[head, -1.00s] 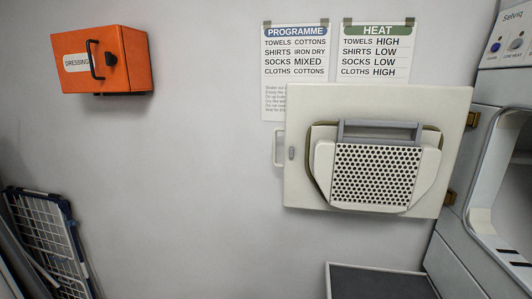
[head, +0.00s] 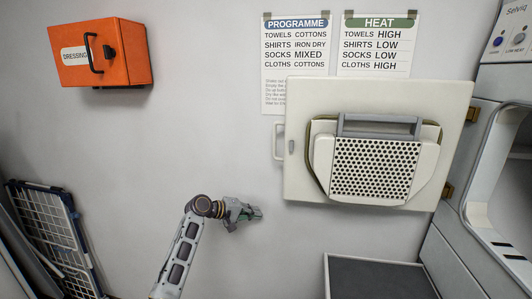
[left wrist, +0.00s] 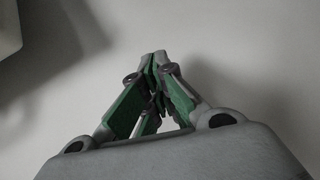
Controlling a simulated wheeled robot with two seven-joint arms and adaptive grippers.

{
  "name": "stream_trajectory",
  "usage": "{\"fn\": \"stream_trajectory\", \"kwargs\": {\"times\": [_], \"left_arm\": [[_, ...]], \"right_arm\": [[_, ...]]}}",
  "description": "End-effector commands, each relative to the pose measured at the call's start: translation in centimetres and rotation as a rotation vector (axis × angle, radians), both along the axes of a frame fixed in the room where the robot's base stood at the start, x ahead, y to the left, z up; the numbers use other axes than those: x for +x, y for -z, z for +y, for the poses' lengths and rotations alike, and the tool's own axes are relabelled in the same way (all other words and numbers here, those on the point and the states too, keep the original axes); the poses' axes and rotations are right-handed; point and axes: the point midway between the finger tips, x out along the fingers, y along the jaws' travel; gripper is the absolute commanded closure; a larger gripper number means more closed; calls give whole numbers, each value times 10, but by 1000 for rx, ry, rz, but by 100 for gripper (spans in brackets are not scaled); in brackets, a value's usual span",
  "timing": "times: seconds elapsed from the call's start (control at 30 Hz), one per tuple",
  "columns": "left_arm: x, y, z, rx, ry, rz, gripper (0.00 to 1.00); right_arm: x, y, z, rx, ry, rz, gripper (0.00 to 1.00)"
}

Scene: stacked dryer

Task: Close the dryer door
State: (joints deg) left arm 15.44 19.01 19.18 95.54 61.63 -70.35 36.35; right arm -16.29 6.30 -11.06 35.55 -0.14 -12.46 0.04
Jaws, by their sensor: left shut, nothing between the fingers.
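The dryer door (head: 300,185) stands wide open in the head view, its inner face toward me. A perforated filter panel (head: 375,168) with a grey handle is on that inner face. A pale door handle (head: 279,141) sticks out at its left edge. The dryer (head: 505,165) is at the right edge, its opening uncovered. My left gripper (head: 257,213) is shut and empty, below and left of the door's lower left corner, apart from it. Its closed fingers (left wrist: 157,60) show in the left wrist view. My right gripper is not in view.
An orange box labelled DRESSING (head: 130,55) is on the wall at the upper left. A folded rack (head: 50,235) leans at the lower left. A dark-topped box (head: 375,280) is below the door.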

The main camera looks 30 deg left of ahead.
Motion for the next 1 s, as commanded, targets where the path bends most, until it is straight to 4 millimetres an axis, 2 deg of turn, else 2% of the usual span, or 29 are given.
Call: {"fn": "stream_trajectory", "kwargs": {"times": [0.03,0.2,0.3,0.43,0.5,0.6,0.77,1.0], "left_arm": [[1,-35,4,-39,5,-36,100],[-10,-139,14,-179,43,-139,100],[-23,-192,19,-245,75,-193,100],[-41,-243,22,-307,117,-244,100],[-49,-259,23,-326,133,-262,100],[-55,-272,24,-341,146,-275,100],[-57,-275,24,-346,150,-279,100],[-56,-275,24,-346,149,-278,100]], "right_arm": [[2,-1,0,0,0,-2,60],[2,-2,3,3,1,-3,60],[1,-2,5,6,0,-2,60],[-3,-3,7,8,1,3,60],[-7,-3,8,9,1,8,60],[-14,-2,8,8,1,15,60],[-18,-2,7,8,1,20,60],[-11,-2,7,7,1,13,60]]}}
